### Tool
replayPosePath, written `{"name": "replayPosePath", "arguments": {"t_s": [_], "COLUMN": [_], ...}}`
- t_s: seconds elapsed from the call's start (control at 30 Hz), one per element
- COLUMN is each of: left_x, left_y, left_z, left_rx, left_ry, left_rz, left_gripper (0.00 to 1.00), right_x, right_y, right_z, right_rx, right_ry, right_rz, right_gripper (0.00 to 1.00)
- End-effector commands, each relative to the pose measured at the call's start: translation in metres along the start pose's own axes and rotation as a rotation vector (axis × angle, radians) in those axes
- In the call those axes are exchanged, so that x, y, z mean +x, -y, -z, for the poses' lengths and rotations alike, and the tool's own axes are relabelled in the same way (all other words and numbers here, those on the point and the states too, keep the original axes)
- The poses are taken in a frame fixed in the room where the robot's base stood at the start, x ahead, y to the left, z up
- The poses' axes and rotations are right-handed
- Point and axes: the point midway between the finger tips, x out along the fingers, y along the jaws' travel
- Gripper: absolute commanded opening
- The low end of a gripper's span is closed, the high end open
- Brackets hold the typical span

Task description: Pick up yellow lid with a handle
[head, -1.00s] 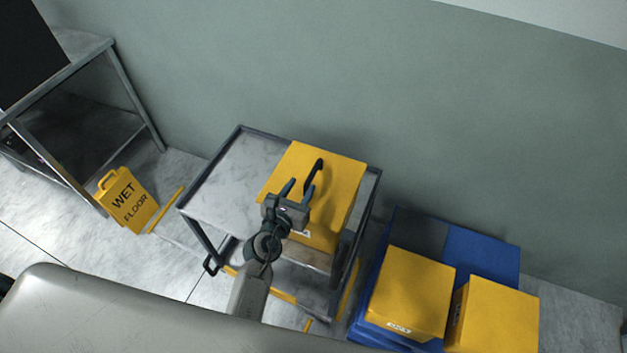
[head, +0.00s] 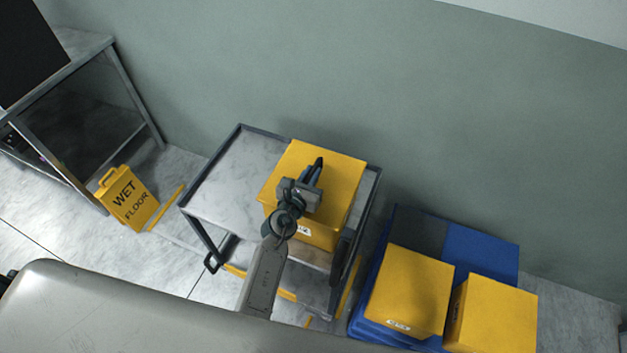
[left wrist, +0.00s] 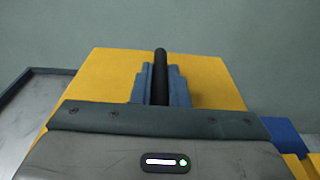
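The yellow lid (head: 338,165) with a black handle (head: 319,163) tops a yellow box on the grey cart. The lid also shows in the left wrist view (left wrist: 215,85), with the handle (left wrist: 161,65) standing upright in its middle. My left gripper (head: 313,172) is at the handle. In the left wrist view its two blue-grey fingers (left wrist: 161,88) are close against both sides of the handle, with no clear gap. The gripper covers part of the handle and lid in the head view. My right gripper is not in view.
The cart's metal top (head: 235,185) is bare left of the box, with a raised rim. Two yellow boxes (head: 410,290) (head: 495,315) stand on a blue base (head: 482,256) at right. A wet floor sign (head: 128,200) stands at left. A wall (head: 400,100) is behind.

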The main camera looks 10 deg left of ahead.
Motion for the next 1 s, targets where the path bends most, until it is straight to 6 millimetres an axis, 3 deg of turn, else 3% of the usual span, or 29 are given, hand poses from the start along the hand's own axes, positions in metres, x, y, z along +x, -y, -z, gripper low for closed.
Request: {"name": "replayPosePath", "arguments": {"t_s": [1.0], "left_x": [-0.0004], "left_y": [0.0003], "left_z": [0.0013], "left_rx": [0.000], "left_ry": [-0.002], "left_rz": [0.001], "left_gripper": [0.00], "right_x": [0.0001], "right_y": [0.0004], "right_z": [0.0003], "right_rx": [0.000], "right_ry": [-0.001], "right_rz": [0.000], "right_gripper": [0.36]}}
